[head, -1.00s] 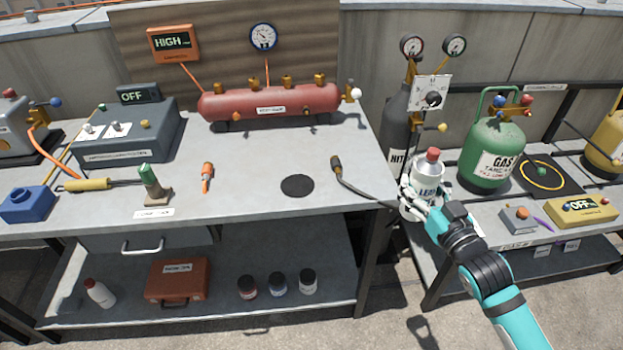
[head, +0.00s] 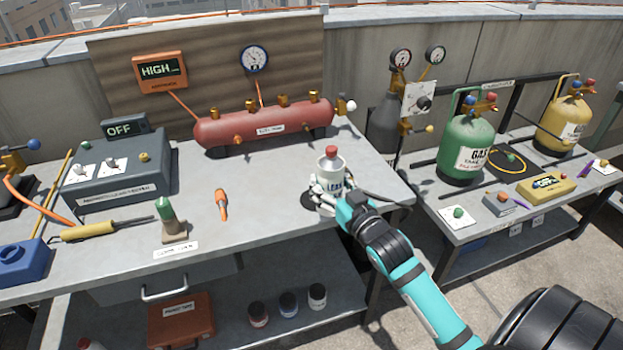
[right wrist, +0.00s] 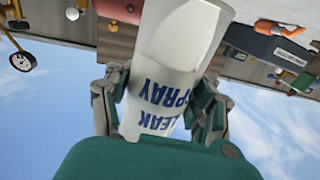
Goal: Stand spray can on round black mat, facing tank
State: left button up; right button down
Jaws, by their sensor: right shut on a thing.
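The white spray can (head: 331,167) with a red cap is upright in my right gripper (head: 328,196). Its "LEAK SPRAY" lettering faces my wrist, upside down in the right wrist view (right wrist: 178,50). The round black mat (head: 307,202) shows as a dark edge left of the gripper; the can and fingers hide the rest. The can is over or just beside the mat; I cannot tell whether its base touches. The red tank (head: 266,128) lies at the back of the bench, beyond the can and to its left. My left gripper is out of view.
A black hose (head: 385,199) runs behind the can and gripper to the bench's right edge. An orange-handled tool (head: 221,204) and a green-topped item (head: 172,221) stand or lie to the left. Green (head: 467,147) and yellow cylinders stand on the right rack.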

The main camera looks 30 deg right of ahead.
jog(key=w+f, duration=0.1)
jog(key=w, duration=0.1)
jog(key=w+d+f, duration=0.1)
jog(key=w, duration=0.2)
jog(key=w+f, duration=0.2)
jog(key=shift+w+d, duration=0.35)
jog(key=shift+w, duration=0.05)
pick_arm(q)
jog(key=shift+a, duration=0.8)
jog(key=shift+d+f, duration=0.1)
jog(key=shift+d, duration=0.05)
pick_arm(e)
jog(key=shift+f, duration=0.15)
jog(key=shift+c, duration=2)
grip_release()
jog(key=s, duration=1.2)
jog(key=shift+a, duration=0.45)
